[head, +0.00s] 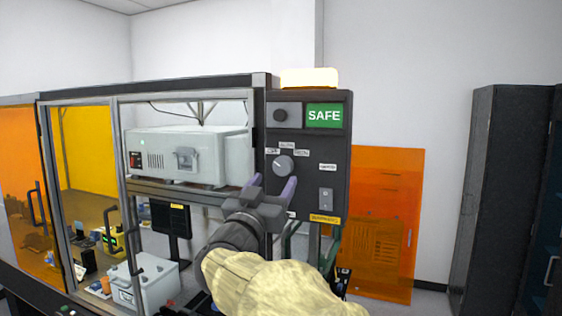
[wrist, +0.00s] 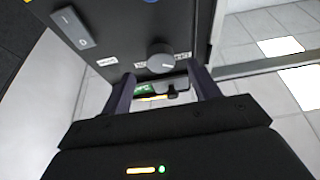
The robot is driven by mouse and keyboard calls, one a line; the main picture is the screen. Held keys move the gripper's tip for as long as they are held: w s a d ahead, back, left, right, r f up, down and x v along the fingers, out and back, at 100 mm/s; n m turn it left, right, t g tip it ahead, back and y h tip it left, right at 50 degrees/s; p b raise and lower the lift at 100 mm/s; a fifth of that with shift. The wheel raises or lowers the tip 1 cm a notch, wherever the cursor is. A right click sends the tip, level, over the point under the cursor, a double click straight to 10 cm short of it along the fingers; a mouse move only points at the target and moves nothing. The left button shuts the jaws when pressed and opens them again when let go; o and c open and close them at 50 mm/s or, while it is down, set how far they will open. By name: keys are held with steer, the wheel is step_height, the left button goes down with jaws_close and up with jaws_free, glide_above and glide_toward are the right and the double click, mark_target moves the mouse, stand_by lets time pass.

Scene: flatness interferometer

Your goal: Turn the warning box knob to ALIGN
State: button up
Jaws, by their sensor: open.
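The warning box (head: 334,183) is a dark panel on the right post of the enclosure. Its round grey knob (head: 283,165) sits at the panel's left, with small white labels above it; its pointer seems turned to the upper left, toward the leftmost label. The knob also shows in the wrist view (wrist: 160,56), ahead of and between my fingers. My gripper (head: 272,186) is open and empty, just below the knob in the head view, with its two purple-grey fingers apart. In the wrist view my gripper (wrist: 160,88) does not appear to touch the knob.
A rocker switch (head: 326,199) sits at the lower right of the panel. A lit lamp (head: 309,78) tops the box. The metal frame post (head: 259,135) runs close at the left.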

mark_target(281, 170)
steer(key=p+x, duration=0.2)
steer(key=x, duration=0.3)
steer(key=shift+w+r, duration=0.15)
steer(key=shift+w, duration=0.05)
steer(key=c, duration=1)
